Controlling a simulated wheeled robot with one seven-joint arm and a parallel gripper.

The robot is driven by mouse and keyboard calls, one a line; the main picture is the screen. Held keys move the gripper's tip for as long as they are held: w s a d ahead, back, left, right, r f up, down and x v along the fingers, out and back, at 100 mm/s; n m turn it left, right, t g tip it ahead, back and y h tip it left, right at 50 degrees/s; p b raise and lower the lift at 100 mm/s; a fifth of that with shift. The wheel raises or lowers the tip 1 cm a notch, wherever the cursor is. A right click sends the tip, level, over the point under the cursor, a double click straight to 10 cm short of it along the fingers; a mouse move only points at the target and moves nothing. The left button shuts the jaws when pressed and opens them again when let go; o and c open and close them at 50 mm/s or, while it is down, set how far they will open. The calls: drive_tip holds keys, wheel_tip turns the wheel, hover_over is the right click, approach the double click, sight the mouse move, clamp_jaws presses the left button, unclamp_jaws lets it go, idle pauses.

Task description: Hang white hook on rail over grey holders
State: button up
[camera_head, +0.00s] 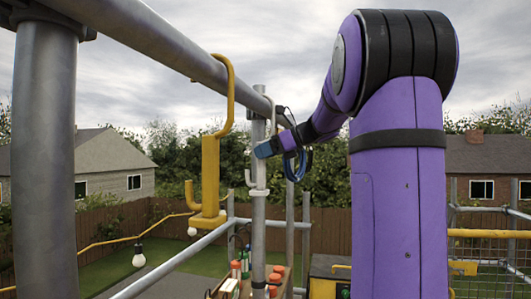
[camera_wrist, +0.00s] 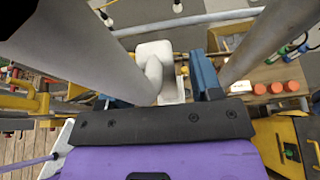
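The thick grey rail (camera_head: 165,45) runs diagonally across the top of the head view. The white hook (camera_head: 249,180) is at its far end, beside the thin vertical pole; its curved top shows against the rail, and its middle is partly hidden. I cannot tell whether the rail bears its weight. My gripper (camera_head: 266,149) is beside the hook's middle. In the wrist view the white hook (camera_wrist: 155,62) is in front of my palm. I cannot make out the grey holders.
A yellow hook (camera_head: 210,170) hangs on the rail, nearer than the white one. A thick grey post (camera_head: 45,160) stands at the left. A string of bulbs (camera_head: 139,256) hangs low. Orange-capped containers (camera_head: 274,279) stand below the pole.

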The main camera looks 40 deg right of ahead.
drive_tip(key=v, duration=1)
drive_tip(key=shift+s+d+r, duration=0.15)
drive_tip(key=shift+s+r, duration=0.05)
drive_tip(key=shift+s, duration=0.15)
